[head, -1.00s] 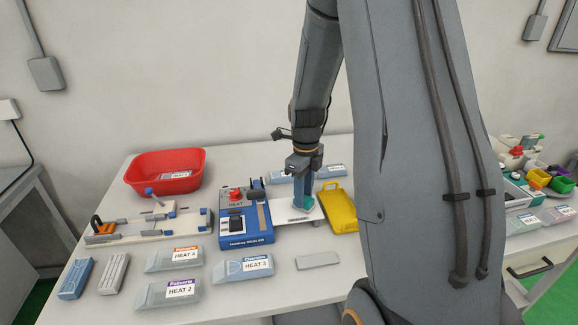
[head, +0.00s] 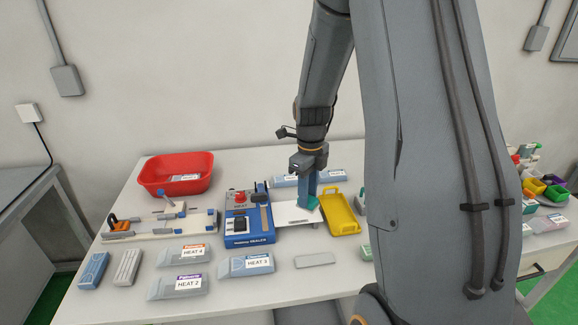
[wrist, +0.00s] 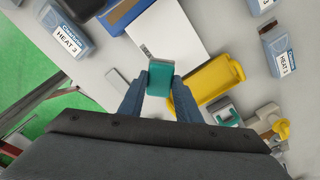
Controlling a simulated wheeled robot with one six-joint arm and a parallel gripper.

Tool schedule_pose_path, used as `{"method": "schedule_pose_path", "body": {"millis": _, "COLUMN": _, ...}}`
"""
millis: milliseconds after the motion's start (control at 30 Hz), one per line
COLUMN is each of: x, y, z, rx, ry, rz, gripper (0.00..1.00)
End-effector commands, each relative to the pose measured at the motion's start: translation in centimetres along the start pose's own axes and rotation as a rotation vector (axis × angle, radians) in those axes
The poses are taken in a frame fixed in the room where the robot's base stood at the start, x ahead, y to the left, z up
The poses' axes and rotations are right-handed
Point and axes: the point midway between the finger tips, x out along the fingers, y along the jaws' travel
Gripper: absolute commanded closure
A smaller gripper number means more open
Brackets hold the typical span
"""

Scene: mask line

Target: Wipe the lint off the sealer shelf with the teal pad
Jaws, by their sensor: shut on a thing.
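My gripper (head: 309,197) is shut on the teal pad (wrist: 160,76) and points down over the white sealer shelf (head: 290,218). In the head view only a teal edge of the pad (head: 313,203) shows below the fingers. It is at or just above the shelf's right part; I cannot tell if it touches. The blue sealer (head: 250,238), with a red knob, stands left of the shelf. I cannot make out lint on the shelf.
A yellow tray (head: 340,226) lies close to the right of the shelf. Pouches labelled HEAT 3 (head: 238,266), HEAT 4 (head: 184,257) and HEAT 2 (head: 172,289) lie in front. A red bin (head: 152,176) stands at back left. A flat grey block (head: 315,260) lies in front.

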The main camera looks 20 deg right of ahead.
Motion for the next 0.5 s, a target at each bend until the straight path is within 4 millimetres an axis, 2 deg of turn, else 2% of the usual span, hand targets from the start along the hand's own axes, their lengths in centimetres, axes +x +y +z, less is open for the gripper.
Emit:
{"method": "schedule_pose_path", "body": {"millis": 33, "x": -0.8, "y": 0.0, "z": 0.0, "rx": 0.000, "ry": -0.001, "rz": -0.001, "gripper": 0.90}}
{"method": "schedule_pose_path", "body": {"millis": 233, "x": -2.4, "y": 0.1, "z": 0.0, "rx": -0.002, "ry": 0.000, "rz": 0.000, "gripper": 0.90}}
{"method": "schedule_pose_path", "body": {"millis": 500, "x": -2.9, "y": 0.1, "z": 0.1, "rx": -0.002, "ry": 0.000, "rz": 0.000, "gripper": 0.90}}
